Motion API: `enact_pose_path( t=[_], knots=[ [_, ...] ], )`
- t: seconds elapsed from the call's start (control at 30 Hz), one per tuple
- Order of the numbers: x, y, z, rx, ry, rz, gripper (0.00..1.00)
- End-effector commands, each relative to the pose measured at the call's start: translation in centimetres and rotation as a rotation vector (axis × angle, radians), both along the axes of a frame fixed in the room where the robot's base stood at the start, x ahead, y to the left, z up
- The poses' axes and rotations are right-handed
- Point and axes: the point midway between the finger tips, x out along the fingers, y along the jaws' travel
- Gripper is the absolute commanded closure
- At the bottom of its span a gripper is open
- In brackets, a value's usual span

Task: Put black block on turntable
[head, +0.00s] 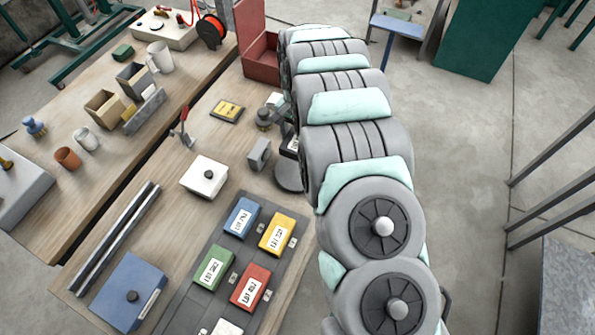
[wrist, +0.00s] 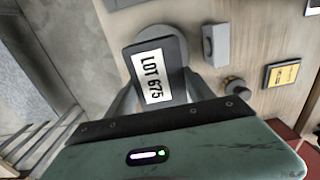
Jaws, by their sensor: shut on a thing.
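The black block (wrist: 143,50) with a white "LOT 675" label is between the fingers of my gripper (wrist: 160,92) in the wrist view. My gripper is shut on it. The turntable, a round grey disc (wrist: 176,34), shows behind the block there. In the head view the turntable (head: 287,179) is at the right edge of the workbench, partly covered by my arm. My arm hides most of the gripper and block in the head view. The block overlaps the disc in the wrist view; I cannot tell whether it touches it.
A small grey block (head: 260,153) stands left of the turntable, with a dark round knob (head: 264,118) and yellow plate (head: 228,110) beyond. A white box (head: 204,175) sits further left. A dark tray (head: 207,305) holds several coloured blocks in front. A red bin (head: 262,65) stands behind.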

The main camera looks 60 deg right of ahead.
Motion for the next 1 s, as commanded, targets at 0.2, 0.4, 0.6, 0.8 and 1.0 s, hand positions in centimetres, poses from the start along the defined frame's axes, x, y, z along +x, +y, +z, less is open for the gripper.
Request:
enact_pose_path(
  t=[0.2, 0.4, 0.6, 0.8, 1.0],
  knots=[
    [-0.1, 0.0, -4.8, 0.001, 0.001, -0.001, 1.00],
    [-0.1, 0.0, -8.3, 0.001, 0.000, -0.001, 1.00],
    [-0.1, 0.0, -10.5, 0.001, 0.001, 0.000, 1.00],
    [0.0, -0.2, -11.1, -0.003, -0.001, 0.000, 1.00],
    [0.0, 0.1, -12.5, 0.000, -0.001, 0.000, 1.00]
  ],
)
